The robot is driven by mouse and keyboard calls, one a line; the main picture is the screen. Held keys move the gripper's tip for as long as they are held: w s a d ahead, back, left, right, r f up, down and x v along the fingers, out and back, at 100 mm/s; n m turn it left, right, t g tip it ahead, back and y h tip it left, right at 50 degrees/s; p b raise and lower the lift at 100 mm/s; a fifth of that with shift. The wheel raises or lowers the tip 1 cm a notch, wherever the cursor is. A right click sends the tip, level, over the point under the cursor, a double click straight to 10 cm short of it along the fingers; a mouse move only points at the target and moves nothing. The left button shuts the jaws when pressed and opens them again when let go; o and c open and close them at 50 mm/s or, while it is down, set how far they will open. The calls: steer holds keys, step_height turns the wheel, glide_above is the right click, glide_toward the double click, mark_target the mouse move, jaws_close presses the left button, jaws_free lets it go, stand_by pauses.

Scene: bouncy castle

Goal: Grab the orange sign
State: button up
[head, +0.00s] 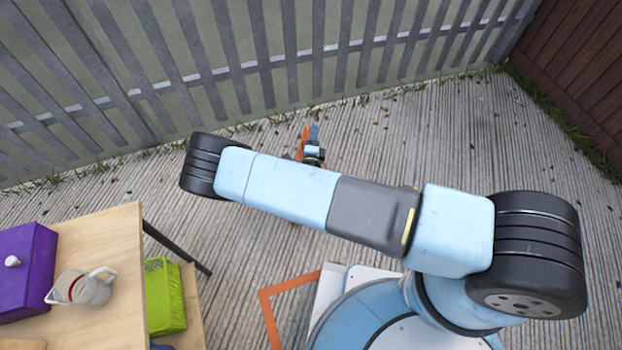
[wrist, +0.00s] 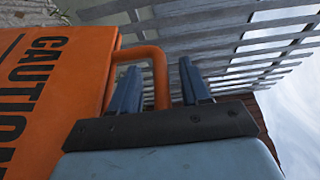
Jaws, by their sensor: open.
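The orange sign (wrist: 50,85) has black "CAUTION" lettering and fills the left of the wrist view. Its loop handle (wrist: 158,62) sticks out from its edge. My gripper (wrist: 160,78) is open, and in the wrist view its two blue fingers stand on either side of one bar of the handle. I cannot tell whether a finger touches it. In the head view a small part of the orange sign (head: 303,140) shows beside my gripper (head: 314,138), near the fence. My arm hides most of the sign there.
A grey slatted fence (head: 260,50) runs behind, with a brown wooden wall (head: 580,70) at right. A wooden table (head: 112,235) at lower left holds a purple box (head: 25,275) and a jug (head: 85,288). A green basket (head: 165,295) is beside it. The right floor is clear.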

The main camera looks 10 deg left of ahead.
steer(key=shift+c, duration=0.4)
jaws_close()
steer(key=shift+s+f, duration=0.1)
stand_by(0.8)
